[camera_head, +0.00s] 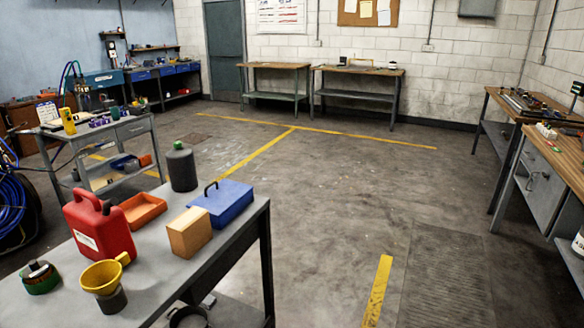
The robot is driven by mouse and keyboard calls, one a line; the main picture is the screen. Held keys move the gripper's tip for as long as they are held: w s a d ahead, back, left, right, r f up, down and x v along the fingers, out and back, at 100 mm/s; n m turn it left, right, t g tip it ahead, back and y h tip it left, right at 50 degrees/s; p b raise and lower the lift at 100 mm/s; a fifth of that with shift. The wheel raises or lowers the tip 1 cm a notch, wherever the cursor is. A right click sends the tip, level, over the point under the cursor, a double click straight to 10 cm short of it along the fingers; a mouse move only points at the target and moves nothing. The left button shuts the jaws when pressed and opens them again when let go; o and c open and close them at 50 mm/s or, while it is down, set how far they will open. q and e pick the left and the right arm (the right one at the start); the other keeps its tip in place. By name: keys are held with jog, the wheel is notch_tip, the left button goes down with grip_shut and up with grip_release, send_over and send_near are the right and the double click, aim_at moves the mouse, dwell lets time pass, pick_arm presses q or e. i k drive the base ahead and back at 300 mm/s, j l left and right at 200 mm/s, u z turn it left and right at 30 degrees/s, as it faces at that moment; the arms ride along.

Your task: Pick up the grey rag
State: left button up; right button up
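I cannot make out a grey rag in this view. A grey workbench (225,262) stands at the front left. On it are a red jerrycan (100,228), a yellow funnel (102,277) on a dark container, a blue toolbox (222,203), a wooden block (189,232), an orange tray (143,210), a dark bottle with a green cap (181,168) and a small green-and-black item (40,277). Part of its lower shelf shows, with a dark round item (188,317) cut off by the frame. Neither of my grippers is in view.
A grey cart (133,130) with tools stands at the left, near a blue hose coil (10,200). Benches line the back wall (357,72) and right side (545,180). The floor (330,200) between them is clear, with yellow lines (378,290).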

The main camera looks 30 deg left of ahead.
aim_at(210, 301)
jog(key=i+u, duration=0.35)
jog(key=i+l+u, duration=0.2)
jog(key=i+u, duration=0.15)
jog(key=i, duration=0.2)
jog(key=i+l+u, duration=0.3)
jog(key=i, duration=0.15)
jog(key=i+l+u, duration=0.35)
jog(key=i+j, duration=0.05)
jog(key=i, duration=0.05)
